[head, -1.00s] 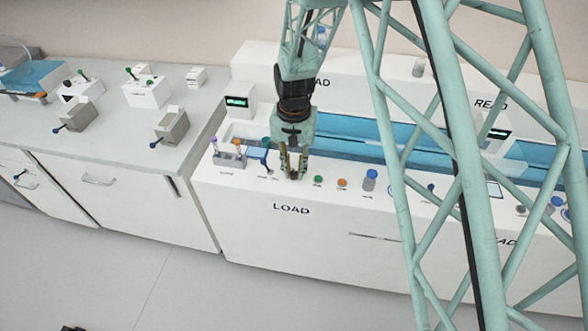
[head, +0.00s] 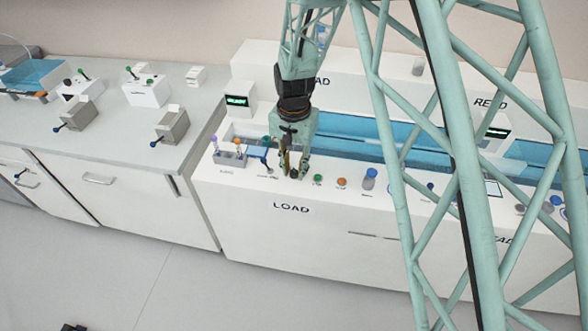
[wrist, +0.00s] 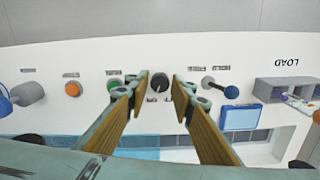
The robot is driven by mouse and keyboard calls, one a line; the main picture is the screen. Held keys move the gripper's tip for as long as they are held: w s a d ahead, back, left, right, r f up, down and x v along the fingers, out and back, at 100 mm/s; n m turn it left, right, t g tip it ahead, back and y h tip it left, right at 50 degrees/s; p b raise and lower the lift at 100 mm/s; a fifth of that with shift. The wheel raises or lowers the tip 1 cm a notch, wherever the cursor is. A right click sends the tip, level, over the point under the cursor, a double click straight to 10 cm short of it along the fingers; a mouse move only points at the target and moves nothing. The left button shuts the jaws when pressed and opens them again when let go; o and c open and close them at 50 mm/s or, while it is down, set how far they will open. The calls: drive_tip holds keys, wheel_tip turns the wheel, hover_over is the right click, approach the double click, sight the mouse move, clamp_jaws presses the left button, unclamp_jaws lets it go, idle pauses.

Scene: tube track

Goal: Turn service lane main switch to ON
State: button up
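A dark round knob (wrist: 160,83) with small marks beside it is on the white panel between the fingertips of my gripper (wrist: 161,88) in the wrist view. The two tan-padded fingers stand apart, one on each side of the knob, with a narrow gap showing. In the head view my gripper (head: 294,168) points down at the front panel of the LOAD station, over the knob (head: 294,175). The labels are too small to read, so I cannot confirm that this knob is the service lane main switch or which way it is set.
A green button (head: 318,180) and an orange button (head: 342,184) sit to the right of my gripper. A blue-tipped lever (head: 264,160) and a tube rack (head: 230,158) are to its left. A lit display (head: 237,101) stands behind; a blue channel (head: 345,135) runs behind the panel.

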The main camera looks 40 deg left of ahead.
sight(295, 172)
drive_tip(key=shift+o, duration=0.9)
drive_tip(key=shift+r, duration=0.15)
wheel_tip(295, 172, up, 12)
idle(0.6)
